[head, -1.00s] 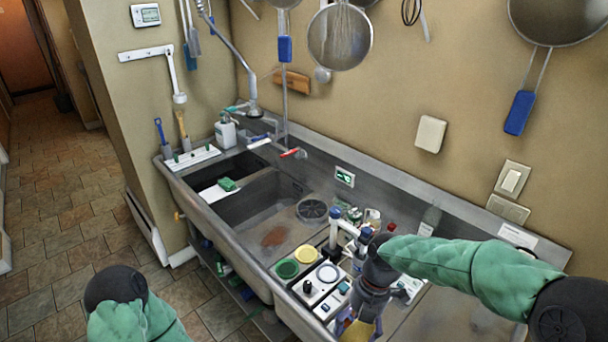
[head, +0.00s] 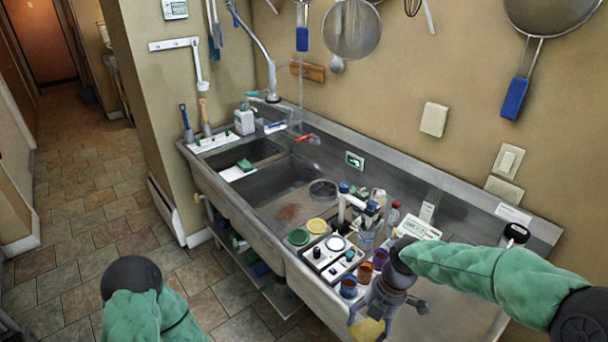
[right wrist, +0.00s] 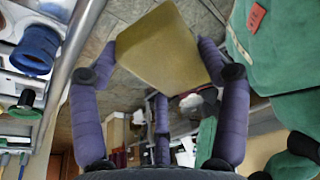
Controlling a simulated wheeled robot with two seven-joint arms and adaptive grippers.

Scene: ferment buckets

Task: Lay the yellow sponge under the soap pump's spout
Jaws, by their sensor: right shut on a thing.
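The yellow sponge (head: 367,330) is held in my right gripper (head: 375,318), near the front edge of the sink unit at the bottom of the head view. In the right wrist view the sponge (right wrist: 160,45) sits between the purple fingers of the gripper (right wrist: 158,70), which touch its sides. A white pump bottle with a green top (head: 244,122), which looks like the soap pump, stands at the far left end of the sink, well away from the sponge. Its spout is too small to make out clearly. My left gripper is out of view; only its arm shows.
A control panel (head: 333,255), several coloured cups (head: 364,272) and bottles (head: 367,238) crowd the counter beside my right gripper. A green sponge (head: 244,165) lies on a white board at the sink divider. The sink basin (head: 285,195) is mostly clear.

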